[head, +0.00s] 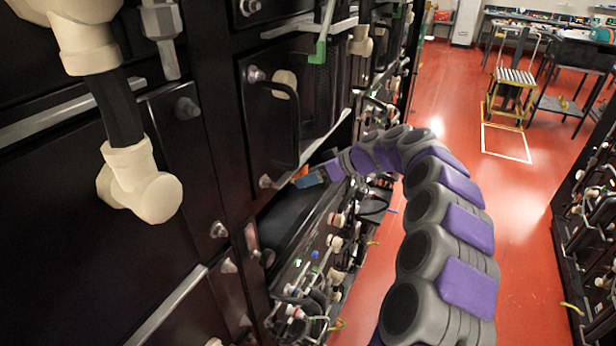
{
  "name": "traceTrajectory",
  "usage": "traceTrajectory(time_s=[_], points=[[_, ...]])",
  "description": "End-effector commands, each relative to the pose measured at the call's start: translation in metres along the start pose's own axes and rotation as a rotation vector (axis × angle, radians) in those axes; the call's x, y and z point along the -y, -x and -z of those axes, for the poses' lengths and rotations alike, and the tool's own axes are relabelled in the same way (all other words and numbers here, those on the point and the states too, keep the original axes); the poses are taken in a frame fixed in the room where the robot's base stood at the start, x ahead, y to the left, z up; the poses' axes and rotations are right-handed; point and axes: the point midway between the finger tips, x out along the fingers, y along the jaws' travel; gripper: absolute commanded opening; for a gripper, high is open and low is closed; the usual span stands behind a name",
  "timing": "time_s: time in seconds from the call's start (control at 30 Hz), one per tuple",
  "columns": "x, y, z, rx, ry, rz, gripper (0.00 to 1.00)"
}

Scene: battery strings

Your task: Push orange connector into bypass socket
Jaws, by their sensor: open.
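My gripper (313,178) is small and far off at the end of my grey and purple arm, close to the front of the black battery rack. It is open. A small orange piece (300,171), which looks like the orange connector, shows just left of the gripper's tip, against the rack. I cannot tell whether it touches the gripper or how far it sits in anything. The bypass socket is not clear to make out; the spot behind the orange piece is dark and partly covered.
The black rack (190,250) fills the left, with cream pipe fittings (140,185), bolts and a green clip (320,50) sticking out. Below my gripper is an open bay with hoses and fittings. The red floor (525,240) is clear to the right, with a yellow step stool (510,95) farther back.

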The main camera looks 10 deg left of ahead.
Motion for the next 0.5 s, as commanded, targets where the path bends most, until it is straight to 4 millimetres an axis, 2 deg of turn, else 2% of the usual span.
traceTrajectory(time_s=[0.5], points=[[-0.001,0.112,0.003,-0.002,0.000,-0.005,0.67]])
